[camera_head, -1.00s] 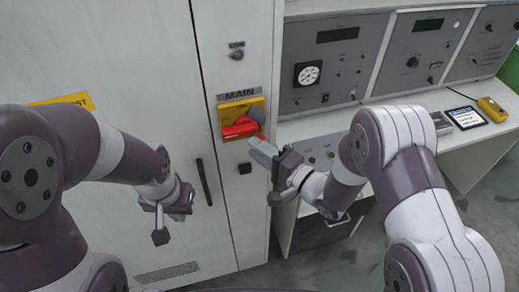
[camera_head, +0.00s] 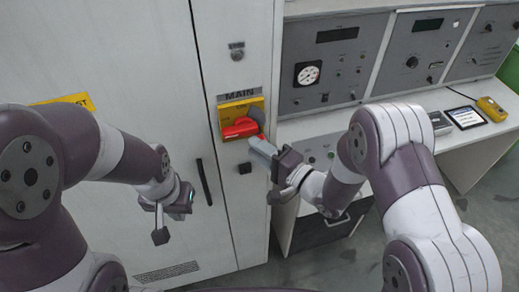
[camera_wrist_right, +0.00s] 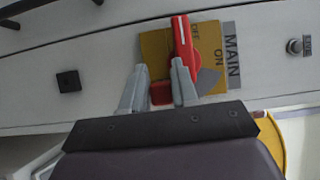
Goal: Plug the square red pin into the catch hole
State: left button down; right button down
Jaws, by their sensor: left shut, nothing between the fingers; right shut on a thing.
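The square red pin (camera_wrist_right: 161,93) is a small red block between the fingertips of my right gripper (camera_wrist_right: 158,86), which is shut on it. In the head view my right gripper (camera_head: 262,147) is just below the red switch handle (camera_head: 240,129), with a bit of the pin (camera_head: 261,138) showing at its tip. A grey catch plate (camera_wrist_right: 208,79) lies beside the handle (camera_wrist_right: 182,42) on the yellow MAIN plate (camera_wrist_right: 156,52). I cannot make out the catch hole, nor whether the pin touches the plate. My left gripper (camera_head: 160,232) is shut and empty before the cabinet.
The tall white cabinet (camera_head: 120,50) carries the switch, a black square fitting (camera_head: 245,168), a dark vertical handle (camera_head: 204,182) and a round lock (camera_head: 237,52). A grey control console (camera_head: 330,75) with gauge and knobs stands to the right, close to my right arm.

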pick_arm(q)
jog(key=shift+s+d, duration=0.1)
jog(key=shift+s, duration=0.05)
pick_arm(e)
jog(key=shift+w, duration=0.15)
pick_arm(q)
jog(key=shift+s+r, duration=0.1)
jog(key=shift+r, duration=0.15)
pick_arm(e)
jog(key=shift+w+r, duration=0.1)
jog(key=shift+r, duration=0.2)
dwell(0.9)
